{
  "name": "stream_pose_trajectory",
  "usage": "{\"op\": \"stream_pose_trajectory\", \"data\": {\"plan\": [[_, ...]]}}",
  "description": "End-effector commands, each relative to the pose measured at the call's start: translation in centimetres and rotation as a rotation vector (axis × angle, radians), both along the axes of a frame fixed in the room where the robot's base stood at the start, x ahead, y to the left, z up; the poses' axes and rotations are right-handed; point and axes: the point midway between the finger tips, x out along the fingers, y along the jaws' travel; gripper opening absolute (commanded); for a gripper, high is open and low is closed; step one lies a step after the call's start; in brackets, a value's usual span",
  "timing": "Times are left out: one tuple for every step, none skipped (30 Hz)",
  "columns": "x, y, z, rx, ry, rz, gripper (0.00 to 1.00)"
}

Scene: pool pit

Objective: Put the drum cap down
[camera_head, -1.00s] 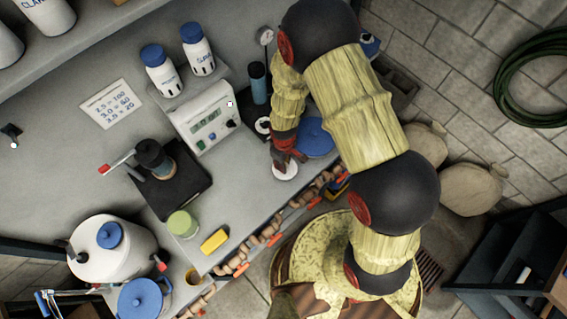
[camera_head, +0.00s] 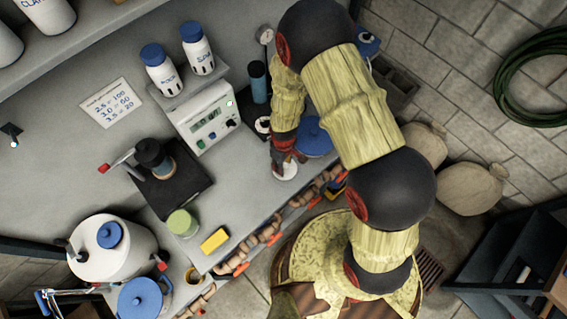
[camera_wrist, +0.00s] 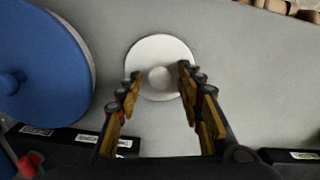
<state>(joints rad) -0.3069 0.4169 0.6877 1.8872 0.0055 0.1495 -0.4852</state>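The drum cap, a white round disc with a small knob in its middle, lies flat on the grey bench top near its front edge. It shows in the head view (camera_head: 286,173) and the wrist view (camera_wrist: 158,48). My gripper (camera_wrist: 161,72) is above it, with its fingers apart on either side of the knob. Gaps show between the fingertips and the knob, so it looks open. In the head view my gripper (camera_head: 285,157) hides the far part of the cap.
A large blue lid (camera_head: 315,137) is beside the cap, also in the wrist view (camera_wrist: 38,65). A knobbly pipe (camera_head: 268,236) runs along the front edge.

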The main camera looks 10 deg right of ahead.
Motion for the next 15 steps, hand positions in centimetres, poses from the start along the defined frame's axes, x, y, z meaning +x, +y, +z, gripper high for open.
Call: {"op": "stream_pose_trajectory", "data": {"plan": [[0.0,0.0,0.0,0.000,0.000,0.000,0.37],[0.0,0.0,0.0,0.000,0.000,0.000,0.37],[0.0,0.0,0.0,0.000,0.000,0.000,0.37],[0.0,0.0,0.1,0.000,0.000,0.000,0.37],[0.0,0.0,0.1,0.000,0.000,0.000,0.37],[0.0,0.0,0.3,0.000,0.000,0.000,0.37],[0.0,0.0,0.5,0.000,0.000,0.000,0.37],[0.1,0.0,0.7,0.001,-0.002,0.000,0.37],[0.1,0.0,1.1,0.001,-0.002,0.000,0.37],[0.1,0.0,1.5,0.001,-0.002,0.000,0.37],[0.1,0.0,1.9,0.001,-0.004,0.000,0.37],[0.1,0.0,2.6,0.001,-0.004,0.000,0.37],[0.2,0.0,3.1,0.001,-0.006,0.000,0.37],[0.2,0.1,3.7,0.001,-0.004,0.000,0.37],[0.2,0.1,4.5,0.001,-0.006,0.000,0.37]]}}
